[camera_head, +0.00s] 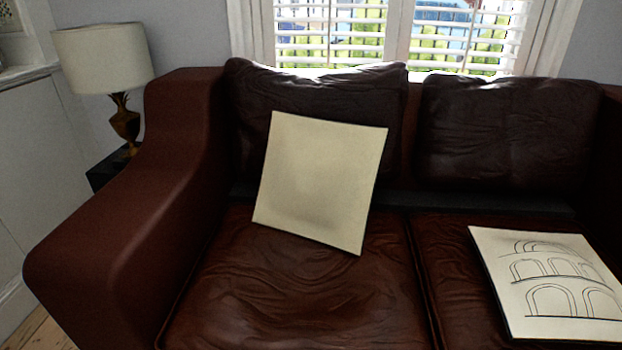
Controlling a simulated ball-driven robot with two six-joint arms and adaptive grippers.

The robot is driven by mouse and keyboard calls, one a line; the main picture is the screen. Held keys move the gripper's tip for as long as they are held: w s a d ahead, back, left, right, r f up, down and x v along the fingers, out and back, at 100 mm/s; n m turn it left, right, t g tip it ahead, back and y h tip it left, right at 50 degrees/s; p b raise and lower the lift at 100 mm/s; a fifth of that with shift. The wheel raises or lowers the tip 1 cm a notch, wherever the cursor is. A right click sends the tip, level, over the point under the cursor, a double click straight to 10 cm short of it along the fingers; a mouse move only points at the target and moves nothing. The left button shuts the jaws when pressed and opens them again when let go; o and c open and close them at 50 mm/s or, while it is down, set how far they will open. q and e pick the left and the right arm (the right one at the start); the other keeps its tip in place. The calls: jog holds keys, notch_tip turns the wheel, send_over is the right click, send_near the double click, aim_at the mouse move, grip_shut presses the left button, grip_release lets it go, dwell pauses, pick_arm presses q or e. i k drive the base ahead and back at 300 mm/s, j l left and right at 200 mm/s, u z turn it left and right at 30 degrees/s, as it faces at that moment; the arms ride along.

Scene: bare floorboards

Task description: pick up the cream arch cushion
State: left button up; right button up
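The cream arch cushion (545,269) is a flat cream square with dark line-drawn arches in rows. It lies flat on the right seat of the dark brown leather sofa (300,300), at the lower right of the head view, and its right side nears the picture's edge. A second cushion, plain cream (319,183), stands tilted on the left seat and leans against the left back cushion. Neither of my grippers shows in the head view.
The sofa's left armrest (130,220) rises at the left. A lamp with a cream shade (103,58) stands on a dark side table (108,170) beyond it. A window with white shutters (400,40) is behind the sofa. The front of the left seat is clear.

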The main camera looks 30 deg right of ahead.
aim_at(550, 286)
jog(key=z, duration=2.55)
